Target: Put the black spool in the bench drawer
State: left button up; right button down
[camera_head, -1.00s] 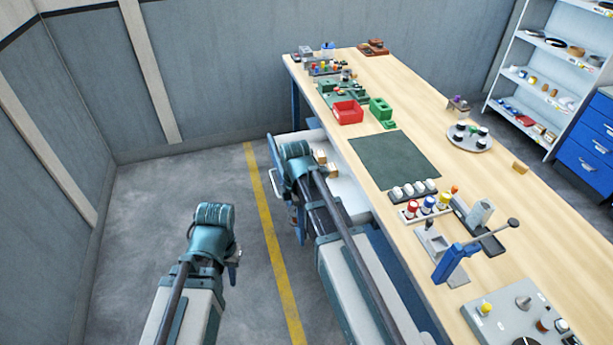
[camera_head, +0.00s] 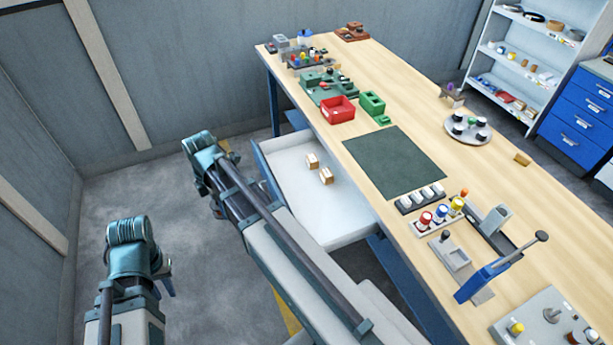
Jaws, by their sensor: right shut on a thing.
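The bench drawer (camera_head: 340,222) stands open from the bench's left side, with two small wooden blocks inside and a bare white floor around them. My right gripper (camera_head: 215,207) is outside the drawer, to the left of its front. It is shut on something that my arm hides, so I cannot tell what. My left gripper (camera_head: 166,281) hangs over the floor further left; its jaws are too small to read. Dark spools (camera_head: 458,129) with pale tops stand on a round grey tray on the bench; I cannot tell which one is the black spool.
On the bench (camera_head: 400,95) are a dark green mat (camera_head: 395,162), a red bin (camera_head: 337,110), a green block (camera_head: 372,103), a row of white-topped pieces (camera_head: 421,196) and red, blue and yellow spools (camera_head: 441,212). A blue lever tool (camera_head: 490,276) stands nearer. Floor left of the drawer is clear.

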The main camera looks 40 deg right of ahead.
aim_at(331, 220)
jog(key=i+j+z, duration=0.2)
jog(key=i, duration=0.3)
jog(key=i+z, duration=0.1)
jog(key=z, duration=0.3)
jog(key=i+z, duration=0.15)
jog(key=z, duration=0.2)
jog(key=i+j+z, duration=0.1)
jog(key=z, duration=0.3)
jog(key=i+z, duration=0.1)
jog(key=z, duration=0.3)
